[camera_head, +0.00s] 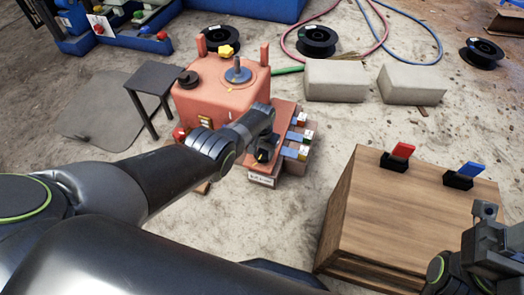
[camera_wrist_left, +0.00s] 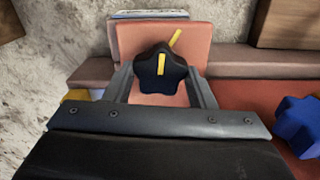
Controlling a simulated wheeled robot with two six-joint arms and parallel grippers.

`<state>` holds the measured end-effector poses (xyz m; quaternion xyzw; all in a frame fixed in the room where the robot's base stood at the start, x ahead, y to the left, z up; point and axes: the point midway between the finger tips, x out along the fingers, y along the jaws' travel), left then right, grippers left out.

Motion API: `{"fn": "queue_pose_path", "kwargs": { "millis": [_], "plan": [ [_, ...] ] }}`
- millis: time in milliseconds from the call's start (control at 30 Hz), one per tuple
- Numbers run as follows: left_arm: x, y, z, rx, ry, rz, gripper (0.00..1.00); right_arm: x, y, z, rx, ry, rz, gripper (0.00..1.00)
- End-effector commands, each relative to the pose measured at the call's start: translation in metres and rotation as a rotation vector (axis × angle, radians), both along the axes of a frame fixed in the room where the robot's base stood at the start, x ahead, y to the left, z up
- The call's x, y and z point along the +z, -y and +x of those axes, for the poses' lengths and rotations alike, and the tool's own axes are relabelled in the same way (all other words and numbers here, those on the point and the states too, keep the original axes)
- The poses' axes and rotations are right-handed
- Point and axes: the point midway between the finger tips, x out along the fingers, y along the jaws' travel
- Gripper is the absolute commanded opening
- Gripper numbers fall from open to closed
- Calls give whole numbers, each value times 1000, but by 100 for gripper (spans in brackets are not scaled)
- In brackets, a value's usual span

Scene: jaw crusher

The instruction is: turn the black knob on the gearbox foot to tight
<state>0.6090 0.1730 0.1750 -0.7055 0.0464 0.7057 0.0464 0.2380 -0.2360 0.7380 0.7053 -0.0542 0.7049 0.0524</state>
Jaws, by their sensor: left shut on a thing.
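The black star-shaped knob (camera_wrist_left: 160,76) sits on a salmon-red foot (camera_wrist_left: 190,40) of the gearbox (camera_head: 222,100). It has a yellow stripe on top. A slanted yellow mark on the foot lies just beyond it, and the two stripes are at different angles. My left gripper (camera_wrist_left: 162,78) has one finger on each side of the knob and is shut on it. In the head view my left gripper (camera_head: 264,150) is at the front right of the gearbox and mostly hides the knob. My right gripper (camera_head: 488,232) is at the right edge, its jaws unclear.
A blue knob (camera_wrist_left: 300,125) is at the right of the wrist view. Colored tags (camera_head: 297,145) stand beside the gearbox. A wooden crate (camera_head: 400,215) with red and blue levers stands at right. A small dark table (camera_head: 152,78) stands left of the gearbox.

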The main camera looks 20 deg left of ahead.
Motion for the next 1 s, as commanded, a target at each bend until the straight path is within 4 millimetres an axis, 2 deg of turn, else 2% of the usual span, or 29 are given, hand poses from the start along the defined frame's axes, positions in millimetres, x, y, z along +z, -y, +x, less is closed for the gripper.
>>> {"fn": "queue_pose_path", "kwargs": {
  "millis": [200, 500, 1000],
  "plan": [
    [0, 0, 0, -182, 0, 0, 27, 1, 0, 0, 2, 2, -3, 53],
    [0, 0, 0, -354, 0, 0, 27, 1, 0, 0, 3, 3, -3, 53],
    [0, 0, 0, -428, 0, 0, 27, 1, 0, 0, 3, 3, -3, 53]
  ]
}}
